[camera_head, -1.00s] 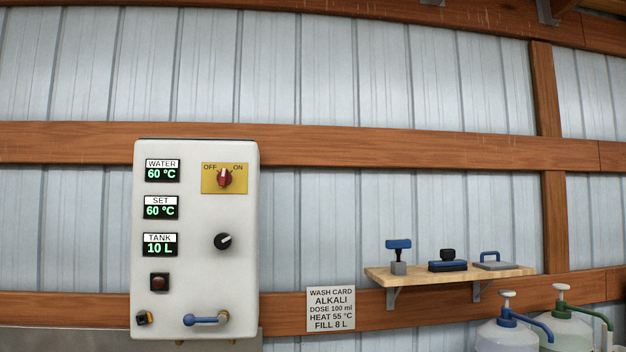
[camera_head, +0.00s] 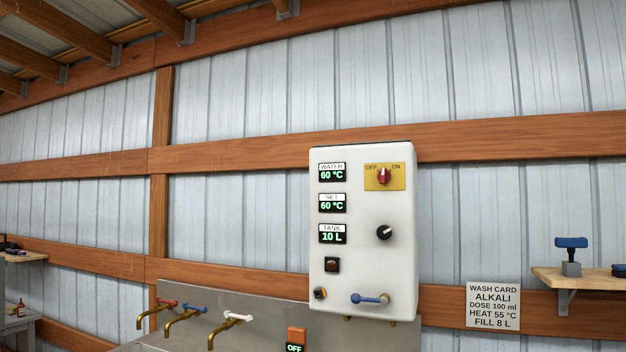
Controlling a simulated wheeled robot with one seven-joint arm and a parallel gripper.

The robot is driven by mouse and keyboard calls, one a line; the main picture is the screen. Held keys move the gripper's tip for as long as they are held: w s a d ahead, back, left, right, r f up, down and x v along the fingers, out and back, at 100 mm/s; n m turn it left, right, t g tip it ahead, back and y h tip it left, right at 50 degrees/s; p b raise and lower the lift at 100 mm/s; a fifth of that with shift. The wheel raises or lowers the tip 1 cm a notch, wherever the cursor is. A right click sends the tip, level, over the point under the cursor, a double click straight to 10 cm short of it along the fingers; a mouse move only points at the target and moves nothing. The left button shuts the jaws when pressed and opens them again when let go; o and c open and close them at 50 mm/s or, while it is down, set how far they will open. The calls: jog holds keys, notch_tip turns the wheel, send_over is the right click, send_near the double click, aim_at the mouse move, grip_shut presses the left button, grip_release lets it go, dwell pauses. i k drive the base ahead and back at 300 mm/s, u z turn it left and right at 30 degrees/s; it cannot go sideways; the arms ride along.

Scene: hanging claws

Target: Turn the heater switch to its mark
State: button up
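A white control box (camera_head: 362,270) hangs on the wall, right of the middle of the head view. A red rotary switch (camera_head: 384,175) sits on its yellow plate, marked OFF on the left and ON on the right. Its pointer looks about upright, between the two words. A black knob (camera_head: 384,232) with a white line toward the upper right is below it. Displays read water 60 °C (camera_head: 332,174), set 60 °C (camera_head: 332,205) and tank 10 L (camera_head: 332,236). My gripper is not in view.
A blue-handled lever (camera_head: 370,298) is low on the box. Brass taps (camera_head: 182,320) stand over a steel sink back at lower left. A wash card (camera_head: 493,306) reads alkali, dose 100 ml, heat 55 °C, fill 8 L. A shelf (camera_head: 560,277) juts out at right.

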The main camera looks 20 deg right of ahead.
aim_at(383, 176)
jog(key=u, duration=0.6)
jog(key=i, duration=1.45)
jog(key=z, duration=0.6)
